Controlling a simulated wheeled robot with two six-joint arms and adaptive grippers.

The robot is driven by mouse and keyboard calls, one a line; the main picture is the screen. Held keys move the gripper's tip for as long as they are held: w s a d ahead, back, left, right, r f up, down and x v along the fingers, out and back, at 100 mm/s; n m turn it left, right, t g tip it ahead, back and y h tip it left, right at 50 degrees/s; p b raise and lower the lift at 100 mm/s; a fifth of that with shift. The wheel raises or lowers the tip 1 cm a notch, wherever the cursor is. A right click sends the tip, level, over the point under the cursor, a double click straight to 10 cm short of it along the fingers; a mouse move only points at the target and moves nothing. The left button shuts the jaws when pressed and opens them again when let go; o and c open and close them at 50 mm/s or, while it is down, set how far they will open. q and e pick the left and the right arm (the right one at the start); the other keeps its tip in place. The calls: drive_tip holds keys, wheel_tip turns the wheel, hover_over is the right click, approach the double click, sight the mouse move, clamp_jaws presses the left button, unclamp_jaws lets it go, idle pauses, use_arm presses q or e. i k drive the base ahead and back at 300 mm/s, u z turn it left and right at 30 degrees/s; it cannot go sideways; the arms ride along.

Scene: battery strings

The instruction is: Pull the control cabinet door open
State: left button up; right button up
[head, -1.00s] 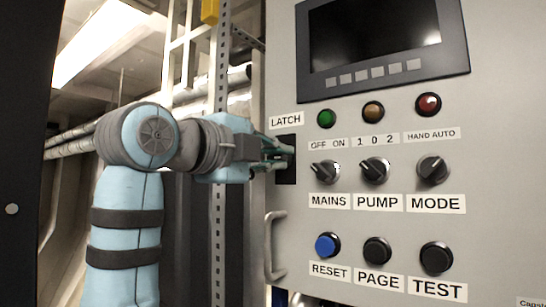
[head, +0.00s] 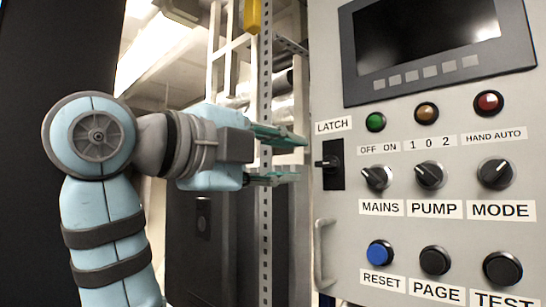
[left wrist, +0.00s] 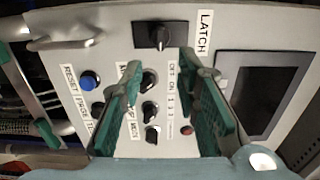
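The light grey control cabinet door (head: 450,190) fills the right of the head view. Its black latch (head: 333,165), under the LATCH label, has a small knob; it also shows in the left wrist view (left wrist: 160,36). A grey bar handle (head: 320,255) is below the latch, and it shows at upper left in the left wrist view (left wrist: 65,43). My left gripper (head: 302,160) is open and empty, just left of the latch and apart from it. Its green fingers frame the panel in the left wrist view (left wrist: 162,62). I cannot tell whether the door is ajar. My right gripper is out of view.
The door carries a dark screen (head: 430,45), lamps, several black knobs and push buttons, including a blue RESET button (head: 378,253). A perforated metal upright (head: 265,230) stands behind my left gripper. A dark panel (head: 60,50) fills the far left.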

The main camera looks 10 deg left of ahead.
sight(456, 86)
drive_tip(key=k, duration=1)
